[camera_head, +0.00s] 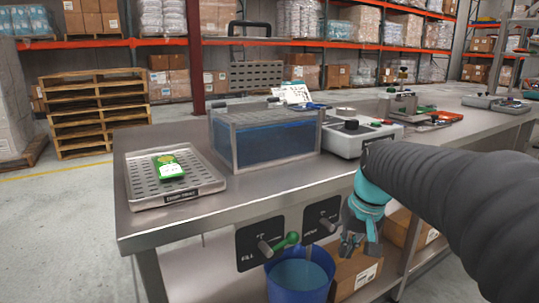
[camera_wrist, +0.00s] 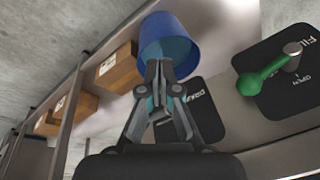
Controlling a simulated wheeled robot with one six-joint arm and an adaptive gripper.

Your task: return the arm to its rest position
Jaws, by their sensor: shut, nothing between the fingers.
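My gripper (camera_head: 358,246) hangs fingers-down in front of the steel bench (camera_head: 240,205), below the level of its top, at the lower right of the head view. My dark ribbed arm reaches in from the right edge. In the wrist view the gripper (camera_wrist: 160,68) has its fingertips together with nothing between them. They overlap the blue bucket (camera_wrist: 180,40) in that picture; I cannot tell the exact gap.
The FILL panel (camera_head: 252,240) with its green handle (camera_head: 289,240) and the DRAIN panel (camera_head: 322,217) are left of my gripper. A water tank (camera_head: 265,145), a drip tray (camera_head: 150,198) with a green packet (camera_head: 168,167) and a weigher (camera_head: 345,142) stand on the bench. Cardboard boxes (camera_head: 355,270) lie below.

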